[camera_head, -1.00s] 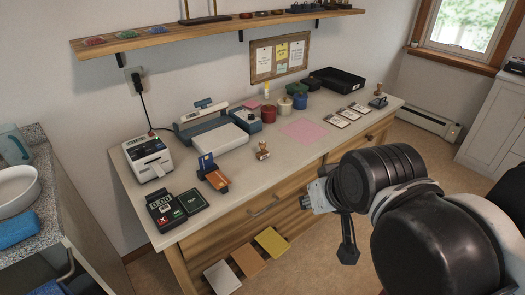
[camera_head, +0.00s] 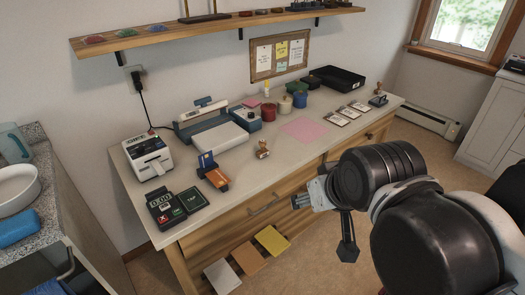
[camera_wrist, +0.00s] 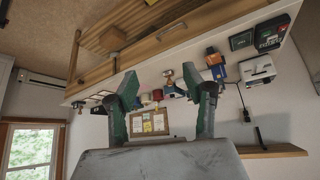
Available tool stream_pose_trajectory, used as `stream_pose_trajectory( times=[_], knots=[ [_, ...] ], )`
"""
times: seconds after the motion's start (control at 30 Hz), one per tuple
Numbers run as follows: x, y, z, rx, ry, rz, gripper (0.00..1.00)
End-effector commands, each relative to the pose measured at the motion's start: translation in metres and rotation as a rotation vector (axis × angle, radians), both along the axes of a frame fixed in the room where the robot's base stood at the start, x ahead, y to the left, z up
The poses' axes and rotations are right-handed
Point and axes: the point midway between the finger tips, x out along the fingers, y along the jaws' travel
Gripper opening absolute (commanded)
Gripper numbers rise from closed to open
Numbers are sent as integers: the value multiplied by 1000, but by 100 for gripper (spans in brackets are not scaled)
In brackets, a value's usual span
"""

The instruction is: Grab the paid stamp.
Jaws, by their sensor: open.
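A small stamp (camera_head: 263,149) with a brown wooden handle stands upright near the front edge of the desk (camera_head: 190,228). Its label is too small to read. It also shows in the wrist view (camera_wrist: 169,76), which is upside down, between my fingers but farther off. A darker stamp-like item (camera_head: 378,99) sits at the desk's right end; I cannot tell its marking. My gripper (camera_wrist: 168,88) is open and empty, with its two green-and-grey fingers wide apart. In the head view my gripper (camera_head: 303,201) hangs in front of the desk, to the right of and apart from the wooden-handled stamp.
A card holder (camera_head: 213,177), a card terminal (camera_head: 165,208) and a label printer (camera_head: 148,155) stand left of the stamp. A scale-like device (camera_head: 220,135) is behind it. A pink sheet (camera_head: 303,129) lies right. A shelf (camera_head: 220,28) overhangs the desk's back.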

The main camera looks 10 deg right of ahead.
Motion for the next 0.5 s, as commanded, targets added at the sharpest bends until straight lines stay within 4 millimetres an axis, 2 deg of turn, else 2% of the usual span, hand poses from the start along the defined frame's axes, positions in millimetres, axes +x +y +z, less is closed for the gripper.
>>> stream_pose_trajectory(
  times=[0.17,0.5],
  knots=[
    [15,0,13,25,22,-35,46],
    [90,0,55,133,135,-216,46]
  ],
)
